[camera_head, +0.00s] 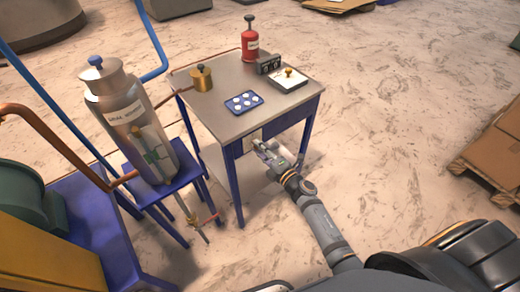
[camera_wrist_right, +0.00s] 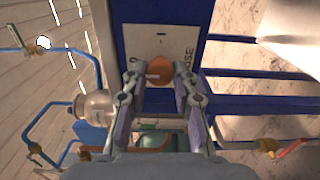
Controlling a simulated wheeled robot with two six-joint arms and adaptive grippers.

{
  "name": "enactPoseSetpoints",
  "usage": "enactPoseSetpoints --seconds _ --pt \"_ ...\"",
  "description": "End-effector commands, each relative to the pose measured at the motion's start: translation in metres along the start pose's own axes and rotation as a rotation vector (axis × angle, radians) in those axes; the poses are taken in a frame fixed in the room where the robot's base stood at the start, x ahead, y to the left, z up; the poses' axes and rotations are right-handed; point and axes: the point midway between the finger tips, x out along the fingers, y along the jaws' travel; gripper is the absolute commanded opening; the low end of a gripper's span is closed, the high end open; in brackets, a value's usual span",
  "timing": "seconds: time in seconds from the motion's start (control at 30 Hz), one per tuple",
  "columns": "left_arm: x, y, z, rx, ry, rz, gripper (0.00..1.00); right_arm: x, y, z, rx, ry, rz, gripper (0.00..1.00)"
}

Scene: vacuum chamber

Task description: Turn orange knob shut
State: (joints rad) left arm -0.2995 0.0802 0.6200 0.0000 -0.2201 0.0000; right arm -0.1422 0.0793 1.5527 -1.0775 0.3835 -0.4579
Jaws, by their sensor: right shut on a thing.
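The orange knob (camera_wrist_right: 160,69) shows in the right wrist view, round, in front of a pale panel (camera_wrist_right: 142,38) with partly hidden dark lettering. My right gripper (camera_wrist_right: 160,82) has one finger on each side of the knob and is shut on it. In the head view my right gripper (camera_head: 270,153) is at the side of the blue-legged table (camera_head: 215,118), below the tabletop edge. The knob and panel are hidden there. My left gripper is in neither view.
On the table stand a red bottle (camera_head: 250,45), a brass pot (camera_head: 201,78), a blue tray with white discs (camera_head: 244,102) and a small box (camera_head: 288,80). A steel cylinder (camera_head: 118,101) with pipes stands at left. Cardboard boxes (camera_head: 496,146) lie at right; floor between is clear.

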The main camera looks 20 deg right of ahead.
Motion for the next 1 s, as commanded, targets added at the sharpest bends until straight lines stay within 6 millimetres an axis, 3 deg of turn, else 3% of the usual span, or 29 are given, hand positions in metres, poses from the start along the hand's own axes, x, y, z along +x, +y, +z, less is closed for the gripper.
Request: enactPoseSetpoints --seconds 0.17,0.2,0.33,0.67,0.77,1.0 --pt "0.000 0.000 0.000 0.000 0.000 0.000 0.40 0.000 -0.001 0.000 -0.001 0.001 -0.001 0.00" --pt "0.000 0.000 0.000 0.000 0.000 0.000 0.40 0.000 -0.001 0.000 0.000 0.001 -0.001 0.31" --pt "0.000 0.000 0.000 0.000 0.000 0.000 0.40 0.000 -0.001 0.000 0.000 0.001 -0.001 0.49" --pt "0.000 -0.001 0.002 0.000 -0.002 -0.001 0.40 -0.003 -0.001 0.000 0.000 0.000 -0.001 0.49" --pt "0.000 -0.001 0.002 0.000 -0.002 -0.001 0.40 -0.017 -0.002 0.000 0.000 0.000 -0.004 0.49" --pt "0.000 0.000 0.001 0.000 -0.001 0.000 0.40 -0.076 -0.002 -0.001 0.000 0.003 -0.006 0.49"
